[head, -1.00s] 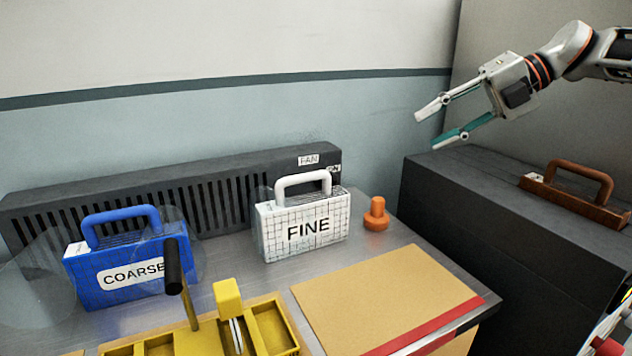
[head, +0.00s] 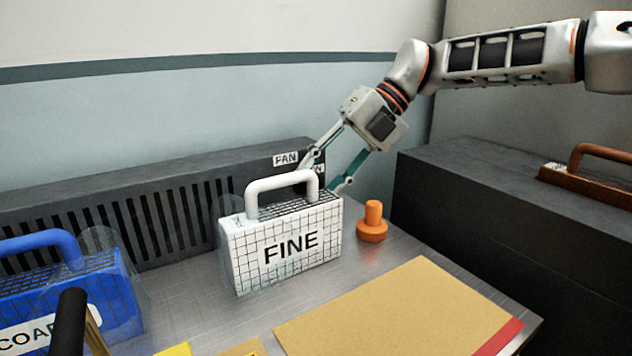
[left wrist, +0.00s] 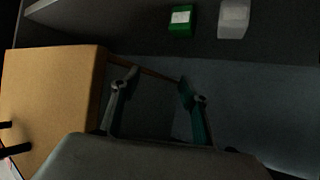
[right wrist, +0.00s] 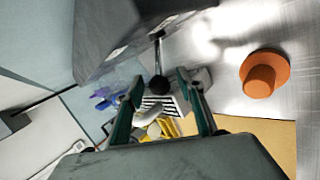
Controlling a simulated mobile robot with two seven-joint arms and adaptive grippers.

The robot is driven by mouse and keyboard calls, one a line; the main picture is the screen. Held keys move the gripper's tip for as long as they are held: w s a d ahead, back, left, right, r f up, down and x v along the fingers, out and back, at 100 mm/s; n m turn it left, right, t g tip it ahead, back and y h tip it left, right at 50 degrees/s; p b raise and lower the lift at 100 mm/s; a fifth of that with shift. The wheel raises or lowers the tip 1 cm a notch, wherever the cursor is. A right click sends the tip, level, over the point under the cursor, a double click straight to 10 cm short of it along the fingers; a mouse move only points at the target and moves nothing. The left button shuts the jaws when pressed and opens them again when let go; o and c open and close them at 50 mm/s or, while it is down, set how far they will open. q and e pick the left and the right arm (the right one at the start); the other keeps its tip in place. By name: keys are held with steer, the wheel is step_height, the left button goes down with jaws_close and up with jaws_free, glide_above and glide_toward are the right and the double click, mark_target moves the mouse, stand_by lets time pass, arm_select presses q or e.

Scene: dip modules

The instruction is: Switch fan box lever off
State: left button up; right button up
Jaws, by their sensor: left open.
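The dark grey fan box (head: 200,172) stands against the wall in the head view, with a slotted front and a FAN label (head: 285,159). A second label beside it is partly covered by my right gripper (head: 322,177), which is at the box's right end. In the right wrist view, the lever (right wrist: 158,52) comes out of the fan box (right wrist: 105,38) and ends in a black ball knob (right wrist: 159,85). The knob appears between the open fingers of my right gripper (right wrist: 160,86); contact cannot be told. My left gripper (left wrist: 152,88) is open and empty in the left wrist view.
The white FINE case (head: 280,245) stands close in front of the fan box, with an orange knob (head: 372,222) to its right. A blue COARSE case (head: 75,300) is at left. A dark cabinet (head: 480,205) stands at right. A tan panel (head: 395,310) lies in front.

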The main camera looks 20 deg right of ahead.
steer(key=shift+a+f, duration=0.2)
steer(key=shift+f, duration=0.05)
jaws_close()
steer(key=shift+f+t, duration=0.3)
steer(key=shift+s+f+b, duration=0.15)
steer(key=shift+b, duration=0.15)
steer(key=shift+n+t, duration=0.3)
jaws_free()
arm_select(q)
steer(key=shift+w+d+r, duration=0.25)
steer(key=shift+r, duration=0.05)
arm_select(e)
steer(key=shift+d, duration=0.1)
arm_select(q)
steer(key=shift+f, duration=0.1)
